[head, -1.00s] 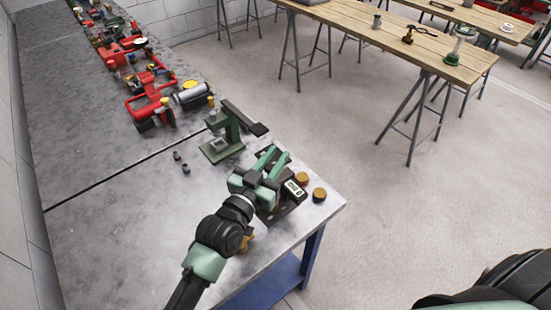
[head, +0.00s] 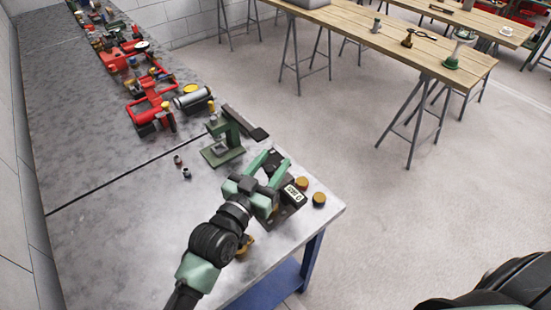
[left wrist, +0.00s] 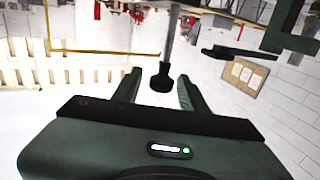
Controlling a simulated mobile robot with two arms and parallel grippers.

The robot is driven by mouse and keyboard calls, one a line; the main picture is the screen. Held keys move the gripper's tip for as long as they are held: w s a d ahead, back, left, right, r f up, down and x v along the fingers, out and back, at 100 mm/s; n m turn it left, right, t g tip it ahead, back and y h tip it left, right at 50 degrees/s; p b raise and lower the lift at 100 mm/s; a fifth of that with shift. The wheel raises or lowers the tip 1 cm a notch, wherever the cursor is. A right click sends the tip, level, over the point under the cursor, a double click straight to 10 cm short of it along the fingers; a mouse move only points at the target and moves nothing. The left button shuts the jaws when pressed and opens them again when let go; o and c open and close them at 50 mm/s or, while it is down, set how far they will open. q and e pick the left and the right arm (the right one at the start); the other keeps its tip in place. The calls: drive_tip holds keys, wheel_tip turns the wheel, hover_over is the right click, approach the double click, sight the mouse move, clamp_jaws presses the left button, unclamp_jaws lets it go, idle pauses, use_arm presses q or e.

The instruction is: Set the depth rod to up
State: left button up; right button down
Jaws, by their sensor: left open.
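A grey rod with a black knob end (left wrist: 160,83), which looks like the depth rod, shows in the left wrist view. It lies between the fingers of my left gripper (left wrist: 158,75), with visible gaps on both sides. In the head view my open left gripper (head: 269,164) is over a dark device with a white display (head: 296,191) near the table's right corner. The gripper and arm hide much of that device, and the rod cannot be made out there. My right gripper is not in view.
A green press-like stand (head: 224,145) is close behind the gripper. Two amber-topped round pieces (head: 319,198) sit right of the device. Small dark pieces (head: 186,173) lie to the left. The table's left front is clear.

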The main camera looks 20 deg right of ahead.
use_arm(q)
drive_tip(key=b+v, duration=0.1)
drive_tip(key=v, duration=0.5)
idle(0.3)
